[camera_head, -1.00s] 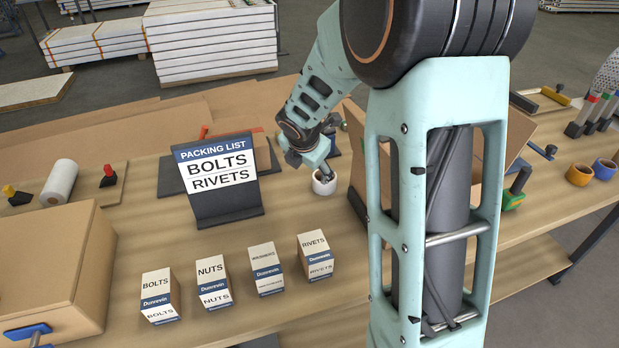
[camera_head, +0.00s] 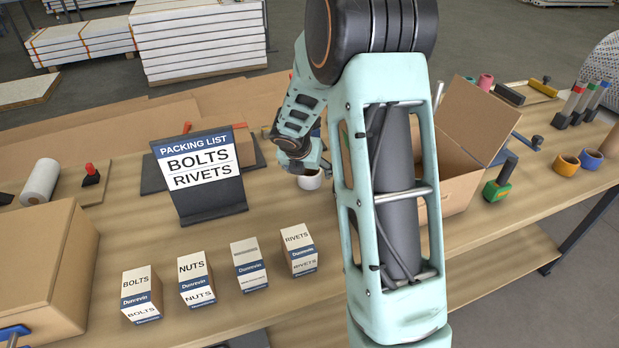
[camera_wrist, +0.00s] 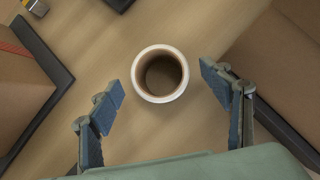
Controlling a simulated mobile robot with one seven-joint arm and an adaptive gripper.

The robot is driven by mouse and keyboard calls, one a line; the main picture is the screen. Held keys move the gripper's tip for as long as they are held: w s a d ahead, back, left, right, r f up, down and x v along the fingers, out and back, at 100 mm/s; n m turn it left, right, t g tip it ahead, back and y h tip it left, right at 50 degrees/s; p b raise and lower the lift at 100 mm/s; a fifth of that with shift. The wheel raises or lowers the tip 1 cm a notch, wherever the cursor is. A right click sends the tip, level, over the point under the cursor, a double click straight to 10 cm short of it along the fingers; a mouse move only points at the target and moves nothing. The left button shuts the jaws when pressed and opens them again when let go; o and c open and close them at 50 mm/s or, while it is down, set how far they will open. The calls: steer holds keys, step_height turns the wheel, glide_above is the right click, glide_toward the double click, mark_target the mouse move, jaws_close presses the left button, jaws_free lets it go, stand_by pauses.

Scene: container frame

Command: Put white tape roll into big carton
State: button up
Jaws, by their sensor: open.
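The white tape roll (camera_head: 311,179) lies on the table behind the row of small boxes. In the wrist view the white tape roll (camera_wrist: 147,88) shows its ring and hollow brown core, ahead of and between my open fingers. My gripper (camera_head: 302,163) is just above the roll; in the wrist view my gripper (camera_wrist: 160,92) holds nothing. The open big carton (camera_head: 462,183) stands to the right, flaps up, partly hidden by my arm. At the wrist view's right edge is a brown cardboard surface.
A packing list stand (camera_head: 203,178) is left of the roll. Small boxes labelled bolts (camera_head: 141,294), nuts (camera_head: 196,278) and rivets (camera_head: 298,250) stand in front, with one more. A closed carton (camera_head: 45,265) is at far left. Orange (camera_head: 566,165) and blue (camera_head: 590,159) tape rolls are at right.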

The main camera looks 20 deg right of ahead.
mark_target(309, 173)
steer(key=shift+x, duration=1.5)
steer(key=shift+c, duration=0.3)
steer(key=c, duration=1.3)
steer(key=shift+r, duration=0.1)
